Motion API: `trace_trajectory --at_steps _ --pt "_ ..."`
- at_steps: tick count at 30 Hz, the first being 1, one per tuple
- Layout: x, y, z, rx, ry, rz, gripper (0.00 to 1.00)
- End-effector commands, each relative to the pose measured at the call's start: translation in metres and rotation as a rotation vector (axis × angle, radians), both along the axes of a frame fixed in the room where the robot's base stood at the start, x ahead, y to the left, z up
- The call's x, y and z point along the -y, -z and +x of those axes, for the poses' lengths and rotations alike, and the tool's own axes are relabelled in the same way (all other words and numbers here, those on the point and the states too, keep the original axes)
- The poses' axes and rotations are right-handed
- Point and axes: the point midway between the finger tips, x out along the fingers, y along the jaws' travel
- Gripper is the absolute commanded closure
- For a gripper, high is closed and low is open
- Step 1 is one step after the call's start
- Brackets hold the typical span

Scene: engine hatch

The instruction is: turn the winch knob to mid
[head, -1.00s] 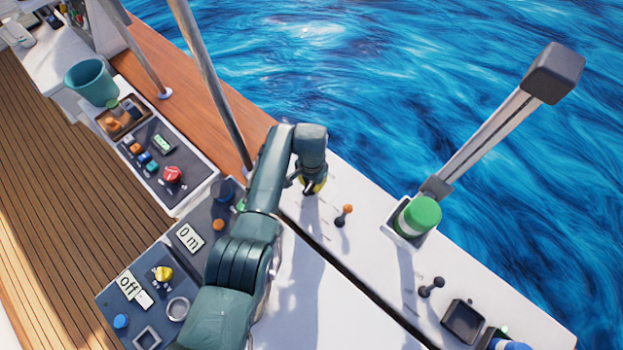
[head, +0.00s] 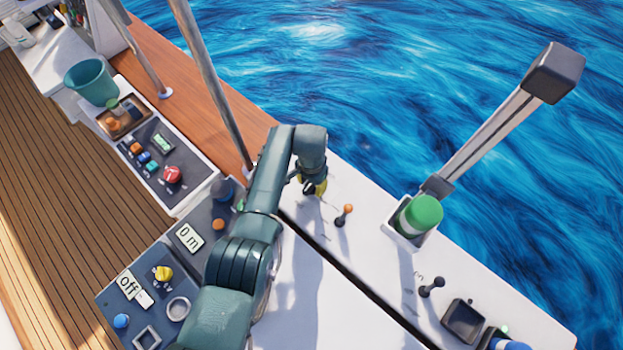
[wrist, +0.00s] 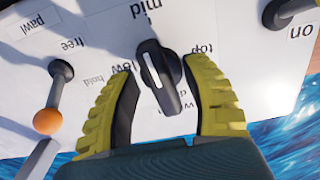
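The winch knob (wrist: 158,75) is black with a white pointer line. In the wrist view it stands between the two yellow-padded fingers of my gripper (wrist: 160,70), with gaps visible on both sides. The pointer line runs up and slightly left, between the "low" label (wrist: 146,68) and the "mid" label (wrist: 138,12). The "top" label (wrist: 204,48) is to the right. The right finger covers part of the panel. In the head view my gripper (head: 313,187) points down at the white deck panel, and the knob is hard to make out there.
An orange-tipped lever (wrist: 50,118) stands close left of the gripper, by "free" and "pawl" labels. Another dark knob (wrist: 285,12) is at upper right, near "on". In the head view, a green drum (head: 420,213) stands to the right. Water lies beyond the panel edge.

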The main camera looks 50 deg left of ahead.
Motion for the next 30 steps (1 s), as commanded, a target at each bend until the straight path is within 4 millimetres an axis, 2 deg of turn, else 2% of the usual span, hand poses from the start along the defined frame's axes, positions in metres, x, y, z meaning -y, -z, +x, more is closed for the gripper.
trace_trajectory --at_steps 7,10,14,22,25,30 --pt "-0.001 -0.002 0.001 0.003 -0.001 0.001 0.52" --pt "-0.001 -0.009 0.002 0.005 -0.001 0.003 0.52" --pt "-0.001 -0.034 0.002 0.008 -0.001 0.005 0.52" --pt "-0.001 -0.099 0.002 0.005 -0.001 0.004 0.52" --pt "-0.001 -0.114 0.001 0.004 -0.001 0.002 0.52" --pt "0.000 -0.122 0.001 0.002 -0.001 0.000 0.52"
